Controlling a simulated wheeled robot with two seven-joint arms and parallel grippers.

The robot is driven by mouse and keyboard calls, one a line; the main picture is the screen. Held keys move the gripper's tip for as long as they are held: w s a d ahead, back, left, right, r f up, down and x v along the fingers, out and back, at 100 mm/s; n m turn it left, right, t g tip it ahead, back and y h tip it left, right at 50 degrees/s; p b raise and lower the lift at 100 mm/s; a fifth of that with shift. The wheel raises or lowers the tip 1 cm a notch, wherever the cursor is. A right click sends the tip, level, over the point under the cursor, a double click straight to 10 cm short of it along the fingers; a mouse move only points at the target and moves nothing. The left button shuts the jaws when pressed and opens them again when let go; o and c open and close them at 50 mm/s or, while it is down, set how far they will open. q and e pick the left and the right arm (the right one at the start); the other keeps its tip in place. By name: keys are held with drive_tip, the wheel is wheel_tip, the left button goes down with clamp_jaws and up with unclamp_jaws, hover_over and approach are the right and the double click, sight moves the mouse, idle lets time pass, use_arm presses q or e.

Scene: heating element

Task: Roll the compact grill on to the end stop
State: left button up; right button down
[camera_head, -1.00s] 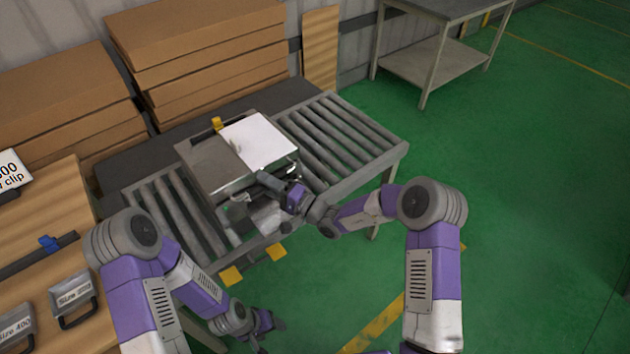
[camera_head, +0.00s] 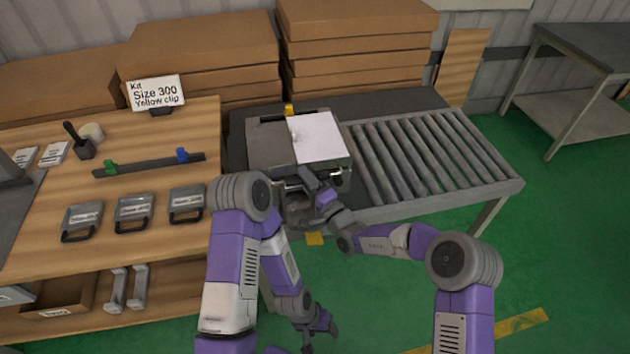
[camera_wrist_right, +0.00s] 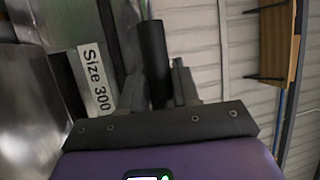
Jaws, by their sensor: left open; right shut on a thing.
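The compact grill (camera_head: 268,150), a grey metal box with a white panel (camera_head: 318,138) on its right part, sits at the left part of the roller conveyor (camera_head: 425,160). A yellow clip (camera_head: 289,109) shows at its back edge. My right gripper (camera_head: 312,184) is at the grill's front side. In the right wrist view its fingers are shut on a dark bar-shaped handle (camera_wrist_right: 153,60), beside a "Size 300" label (camera_wrist_right: 97,80). My left gripper (camera_head: 322,325) is open and empty, low in front of the conveyor. My left arm hides the conveyor's front left corner; the end stop cannot be made out.
A wooden bench (camera_head: 150,215) at left carries labelled handled plates (camera_head: 134,208), a dark rail with green and blue clips (camera_head: 150,165) and a kit sign (camera_head: 156,93). Stacked cardboard boxes (camera_head: 200,55) stand behind. The conveyor's right rollers are clear.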

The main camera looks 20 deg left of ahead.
drive_tip(key=shift+f, duration=0.1)
idle(0.3)
drive_tip(key=c, duration=0.9)
unclamp_jaws()
drive_tip(key=p+v, duration=0.1)
drive_tip(key=v, duration=0.6)
drive_tip(key=shift+s+d, duration=0.2)
drive_tip(key=shift+d, duration=0.05)
